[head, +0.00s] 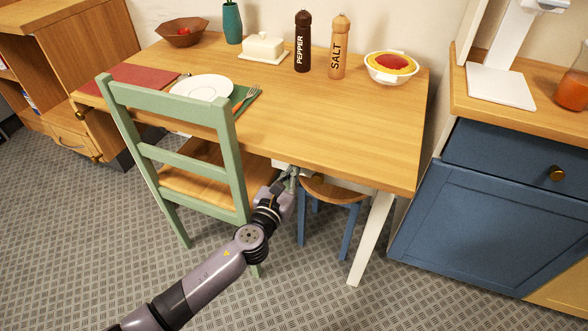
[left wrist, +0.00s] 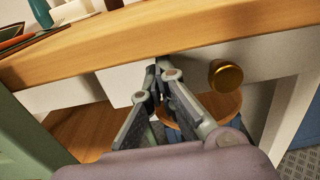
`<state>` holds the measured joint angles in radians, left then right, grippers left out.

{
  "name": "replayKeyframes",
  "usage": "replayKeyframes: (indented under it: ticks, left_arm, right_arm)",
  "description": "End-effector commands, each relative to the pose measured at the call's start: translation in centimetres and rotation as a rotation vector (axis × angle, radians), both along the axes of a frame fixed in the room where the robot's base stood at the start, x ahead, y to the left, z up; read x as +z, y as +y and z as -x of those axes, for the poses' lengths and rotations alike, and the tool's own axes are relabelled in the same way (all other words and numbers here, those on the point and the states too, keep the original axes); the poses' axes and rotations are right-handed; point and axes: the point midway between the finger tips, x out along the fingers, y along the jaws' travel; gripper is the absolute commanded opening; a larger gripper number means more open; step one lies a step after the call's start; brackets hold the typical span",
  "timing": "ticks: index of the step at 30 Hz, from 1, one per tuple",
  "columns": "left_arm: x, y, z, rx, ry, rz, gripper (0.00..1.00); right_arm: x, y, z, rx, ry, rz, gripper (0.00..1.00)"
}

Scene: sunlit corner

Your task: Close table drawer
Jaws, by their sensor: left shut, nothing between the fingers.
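The wooden table (head: 300,110) has a white front below its top. The drawer's front shows in the left wrist view as a white panel (left wrist: 262,68) with a round brass knob (left wrist: 226,75). In the head view the drawer area is mostly hidden under the tabletop edge and behind my gripper. My left gripper (head: 292,174) is shut and empty, just under the table's front edge. In the left wrist view its fingertips (left wrist: 159,68) are at the white front, left of the knob and apart from it. I cannot tell whether they touch it or how far the drawer is open.
A green chair (head: 185,158) stands left of my arm. A stool (head: 332,192) with blue legs is under the table, close to my gripper. A blue cabinet (head: 480,215) stands at right. Dishes and shakers stand on the table. The floor in front is clear.

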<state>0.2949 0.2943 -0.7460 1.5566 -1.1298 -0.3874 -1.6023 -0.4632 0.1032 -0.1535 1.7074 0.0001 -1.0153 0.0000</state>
Motion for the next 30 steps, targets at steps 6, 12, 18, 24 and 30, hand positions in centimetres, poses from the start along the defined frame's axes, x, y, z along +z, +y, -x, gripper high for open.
replayKeyframes:
  ticks: [6,12,18,24,30]
  left_arm:
    - [0.0,-0.3,-1.0,0.001,0.0,0.0,0.0]
    - [0.0,-0.3,-1.0,0.0,0.001,0.001,0.0]
    - [-0.1,-0.7,-2.1,0.001,-0.001,0.001,0.0]
    - [0.0,-1.5,-4.7,0.001,-0.001,0.001,0.0]
    - [0.1,-1.6,-5.1,0.001,0.0,0.002,0.0]
  right_arm:
    - [0.6,0.0,-0.2,-0.001,-0.003,0.0,0.32]
    - [0.6,0.0,-0.2,-0.001,-0.003,0.0,0.32]
    - [1.0,0.0,-0.4,-0.001,-0.005,0.0,0.32]
    - [3.2,0.1,-1.0,-0.003,-0.02,-0.001,0.32]
    - [3.6,0.1,-1.1,-0.004,-0.019,-0.001,0.32]
